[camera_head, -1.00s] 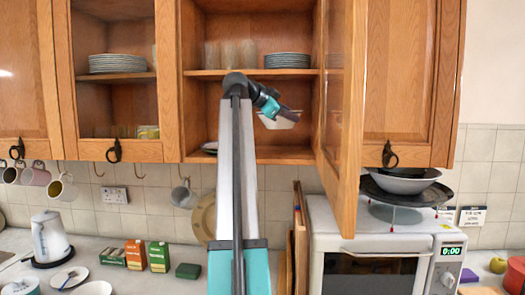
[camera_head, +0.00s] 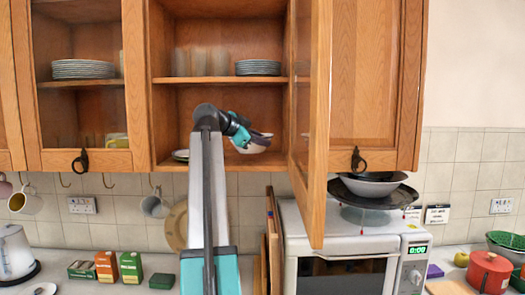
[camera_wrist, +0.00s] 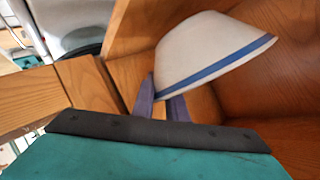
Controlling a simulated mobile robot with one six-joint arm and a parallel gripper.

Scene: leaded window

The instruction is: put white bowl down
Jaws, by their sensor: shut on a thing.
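The white bowl (camera_head: 249,147) is in the open middle cupboard, low in the bottom compartment near its floor (camera_head: 222,163). My gripper (camera_head: 262,138) is shut on the bowl's edge. In the wrist view the bowl (camera_wrist: 205,48) is tilted and shows a blue band along its rim. The purple fingers of my gripper (camera_wrist: 162,100) grip it at its lower left, and part of them is hidden behind the bowl. I cannot tell whether the bowl touches the cupboard floor.
An open cupboard door (camera_head: 310,120) stands just right of the bowl. Glasses (camera_head: 200,62) and a plate stack (camera_head: 258,67) fill the shelf above. A plate (camera_head: 180,155) lies at the compartment's left. Another bowl (camera_head: 370,184) sits in a dark pan on the microwave (camera_head: 290,235).

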